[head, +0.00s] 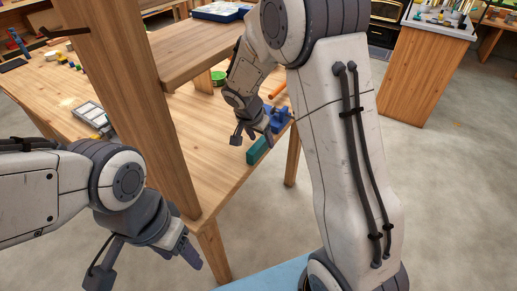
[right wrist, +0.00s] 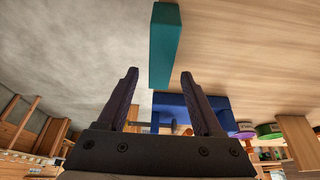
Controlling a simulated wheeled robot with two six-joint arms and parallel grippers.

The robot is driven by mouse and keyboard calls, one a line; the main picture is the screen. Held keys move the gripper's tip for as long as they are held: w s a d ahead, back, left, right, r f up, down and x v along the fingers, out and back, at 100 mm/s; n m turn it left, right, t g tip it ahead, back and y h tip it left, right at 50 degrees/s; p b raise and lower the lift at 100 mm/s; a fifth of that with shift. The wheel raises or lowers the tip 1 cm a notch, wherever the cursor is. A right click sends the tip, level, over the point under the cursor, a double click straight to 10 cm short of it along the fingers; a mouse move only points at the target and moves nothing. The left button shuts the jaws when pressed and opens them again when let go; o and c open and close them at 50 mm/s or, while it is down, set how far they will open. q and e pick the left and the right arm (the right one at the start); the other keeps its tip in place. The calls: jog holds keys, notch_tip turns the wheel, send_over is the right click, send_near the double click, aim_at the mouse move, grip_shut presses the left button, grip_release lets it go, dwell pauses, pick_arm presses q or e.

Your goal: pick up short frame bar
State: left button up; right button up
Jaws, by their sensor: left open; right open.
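A teal block-like bar (head: 260,149), which looks like the short frame bar, lies at the edge of the wooden table. In the right wrist view the teal bar (right wrist: 164,45) points down toward the gap between my fingers. My right gripper (head: 252,138) is open and empty beside the bar in the head view. Its two fingers (right wrist: 159,73) stand apart in the right wrist view, with nothing between them that I can see as gripped. My left gripper (head: 147,262) is open and empty at the lower left, away from the table top.
A green round item (head: 218,78) lies further back. A wooden post (head: 130,100) stands between my arms. A grey tray (head: 91,116) lies left.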

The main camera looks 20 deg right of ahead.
grip_shut()
jog(key=shift+r, duration=0.1)
